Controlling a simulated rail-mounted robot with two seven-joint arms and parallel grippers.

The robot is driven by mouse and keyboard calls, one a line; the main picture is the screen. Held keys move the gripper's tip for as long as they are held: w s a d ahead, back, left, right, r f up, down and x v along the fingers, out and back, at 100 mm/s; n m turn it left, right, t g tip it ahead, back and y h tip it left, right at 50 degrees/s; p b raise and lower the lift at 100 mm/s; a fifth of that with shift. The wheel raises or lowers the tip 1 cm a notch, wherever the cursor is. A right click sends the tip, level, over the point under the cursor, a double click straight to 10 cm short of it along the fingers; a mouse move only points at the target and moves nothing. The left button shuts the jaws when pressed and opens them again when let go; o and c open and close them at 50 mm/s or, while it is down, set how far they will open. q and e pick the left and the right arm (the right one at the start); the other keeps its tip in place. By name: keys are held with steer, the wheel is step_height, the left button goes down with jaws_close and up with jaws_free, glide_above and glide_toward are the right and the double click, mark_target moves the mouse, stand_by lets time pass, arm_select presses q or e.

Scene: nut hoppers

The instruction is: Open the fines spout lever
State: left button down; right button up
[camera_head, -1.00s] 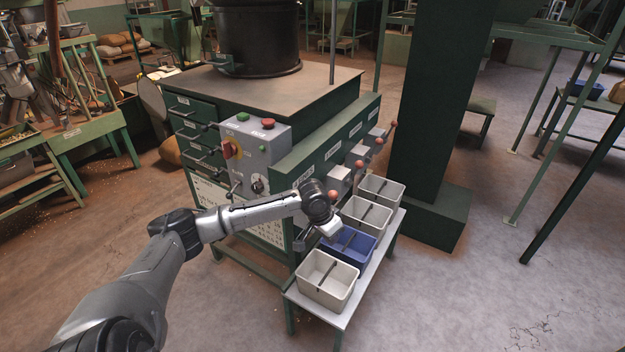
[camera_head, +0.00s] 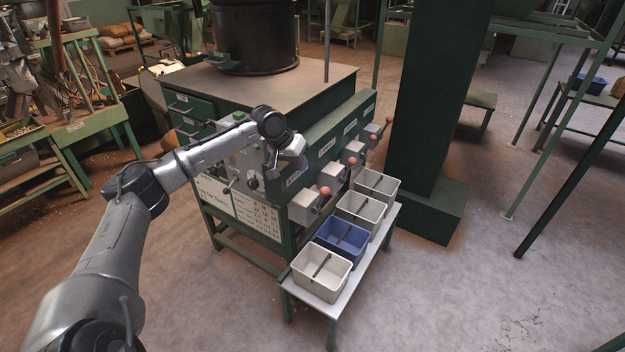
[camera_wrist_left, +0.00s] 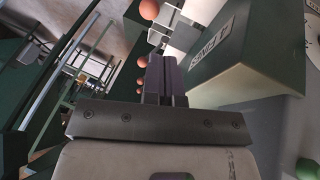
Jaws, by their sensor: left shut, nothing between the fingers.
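A row of grey spouts with orange-red ball-ended levers runs along the green machine's right side in the head view. The nearest spout (camera_head: 305,206) carries a lever ball (camera_head: 325,191) at its upper right. The label above it is partly hidden by my left gripper, and I cannot read it surely. My left gripper (camera_head: 301,163) is shut and empty, above the nearest spout and apart from its lever. In the left wrist view, the shut fingers (camera_wrist_left: 166,80) point toward a grey spout (camera_wrist_left: 183,32) and an orange ball (camera_wrist_left: 149,9). My right gripper is not in view.
A low bench (camera_head: 290,287) under the spouts holds a white bin (camera_head: 321,288), a blue bin (camera_head: 342,250) and further grey bins (camera_head: 360,222). A control box (camera_head: 255,180) sits behind my arm. A thick green pillar (camera_head: 440,100) stands to the right. The floor at front right is clear.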

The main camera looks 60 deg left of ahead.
arm_select(q)
steer(key=b+x, duration=0.1)
steer(key=x, duration=0.8)
steer(key=shift+f, duration=0.45)
steer(key=shift+w, duration=0.1)
